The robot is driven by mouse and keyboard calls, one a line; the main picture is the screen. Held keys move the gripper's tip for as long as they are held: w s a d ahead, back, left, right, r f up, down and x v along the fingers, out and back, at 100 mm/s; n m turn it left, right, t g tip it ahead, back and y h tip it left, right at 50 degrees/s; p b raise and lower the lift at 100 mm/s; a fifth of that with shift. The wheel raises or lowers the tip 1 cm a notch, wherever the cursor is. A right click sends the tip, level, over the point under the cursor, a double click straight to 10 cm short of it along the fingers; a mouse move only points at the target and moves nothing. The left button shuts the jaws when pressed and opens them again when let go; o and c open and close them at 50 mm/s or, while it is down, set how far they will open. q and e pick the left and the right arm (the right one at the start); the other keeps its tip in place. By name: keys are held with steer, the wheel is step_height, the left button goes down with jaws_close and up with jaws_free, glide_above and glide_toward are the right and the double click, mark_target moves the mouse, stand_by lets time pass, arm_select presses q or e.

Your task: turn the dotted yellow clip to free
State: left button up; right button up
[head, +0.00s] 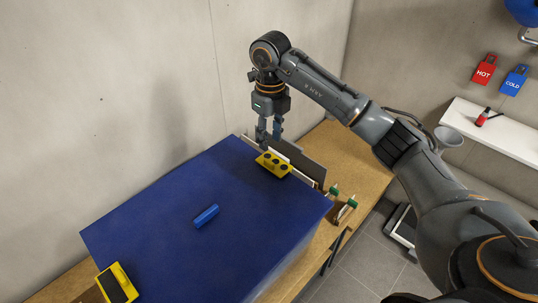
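The dotted yellow clip (273,165) sits at the far right edge of a large blue surface (160,220). It is a yellow bar with several dark dots. My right gripper (269,141) points down just above and behind it. Its two fingers are apart with a narrow gap, and I see nothing between them. Whether a fingertip touches the clip is hard to tell. A second yellow clip (117,284), with a plain dark face, sits at the near left edge. My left gripper is not in view.
A small blue bar (206,216) lies on the blue surface. Green-ended wooden pieces (346,209) stand at the right on the wooden bench (345,160). A concrete wall (110,90) rises behind. A white shelf (490,130) is at the right.

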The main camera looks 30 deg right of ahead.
mark_target(269, 161)
steer(key=f+p, duration=0.1)
steer(key=f, duration=0.5)
steer(key=shift+w+a+f+p, duration=0.15)
steer(key=shift+w+f+p, duration=0.05)
steer(key=shift+p, duration=0.2)
steer(key=shift+f, duration=0.85)
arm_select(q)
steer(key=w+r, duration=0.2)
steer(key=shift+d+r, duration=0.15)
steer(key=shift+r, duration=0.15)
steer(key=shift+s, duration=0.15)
arm_select(e)
steer(key=shift+c, duration=0.2)
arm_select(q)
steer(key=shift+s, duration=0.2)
arm_select(e)
jaws_close()
